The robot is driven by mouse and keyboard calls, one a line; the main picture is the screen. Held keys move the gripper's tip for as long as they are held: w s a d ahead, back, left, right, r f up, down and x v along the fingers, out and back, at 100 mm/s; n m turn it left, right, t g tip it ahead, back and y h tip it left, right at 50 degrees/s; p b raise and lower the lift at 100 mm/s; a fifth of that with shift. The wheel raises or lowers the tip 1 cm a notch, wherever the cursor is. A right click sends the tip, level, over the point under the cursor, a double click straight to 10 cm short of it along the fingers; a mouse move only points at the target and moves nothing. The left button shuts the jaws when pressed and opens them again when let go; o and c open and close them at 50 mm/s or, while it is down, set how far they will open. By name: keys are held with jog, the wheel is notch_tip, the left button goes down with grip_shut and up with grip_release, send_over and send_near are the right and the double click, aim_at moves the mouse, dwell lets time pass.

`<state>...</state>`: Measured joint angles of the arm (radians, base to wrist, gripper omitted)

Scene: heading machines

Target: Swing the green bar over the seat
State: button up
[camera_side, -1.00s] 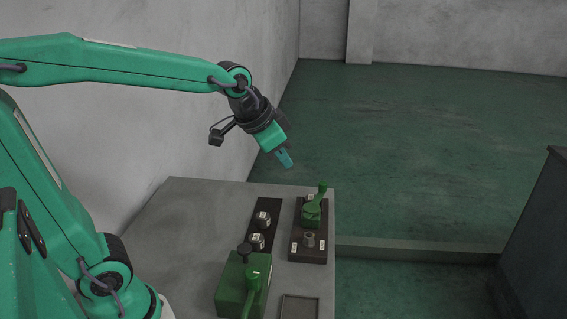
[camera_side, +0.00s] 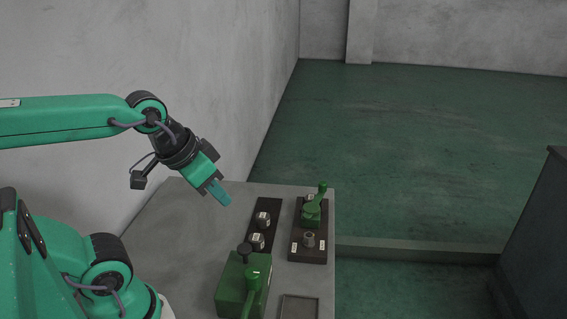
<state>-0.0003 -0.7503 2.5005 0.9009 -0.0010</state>
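The green bar (camera_side: 312,211) sits at the far end of a dark base plate (camera_side: 298,258), with an upright green knob at its far end. The seat, which looks like a short grey ring (camera_side: 309,240), stands on the same plate nearer the camera. The bar is not over it. My gripper (camera_side: 224,197) hangs in the air to the left of the plate, tilted down to the right, clear of everything. Its teal fingers overlap in this view, so the gap between them cannot be seen.
A second dark plate (camera_side: 257,217) carries two grey round pieces with pale labels. A green block (camera_side: 232,282) with a black knob and a green lever stands in front. A shallow dark tray (camera_side: 299,308) lies at the front right. The table's left side (camera_side: 180,240) is bare.

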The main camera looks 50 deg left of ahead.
jog(key=o, duration=0.3)
jog(key=shift+w+r, duration=0.1)
jog(key=shift+o, duration=1.1)
jog(key=shift+w+r, duration=0.15)
jog(key=shift+w, duration=0.1)
jog(key=w+a+r+m+g, duration=0.1)
jog(key=w+r, duration=0.1)
jog(key=w, duration=0.7)
jog(key=w+a+r+m+g, duration=0.1)
jog(key=w+a+r+g, duration=0.1)
jog(key=w, duration=0.7)
jog(key=w+a+f+g, duration=0.1)
jog(key=w+f, duration=0.3)
jog(key=w, duration=0.2)
jog(key=w+a+f+m, duration=0.1)
jog(key=w+a+f, duration=0.1)
jog(key=w+f, duration=0.2)
jog(key=w+a+f+g, duration=0.1)
jog(key=w+a+f, duration=0.1)
jog(key=w+f, duration=0.2)
jog(key=shift+w+a+f+g, duration=0.1)
jog(key=shift+w+f+g, duration=0.05)
jog(key=shift+w, duration=0.75)
jog(key=shift+w+f+g, duration=0.1)
jog(key=shift+w+g, duration=0.05)
jog(key=shift+w, duration=0.75)
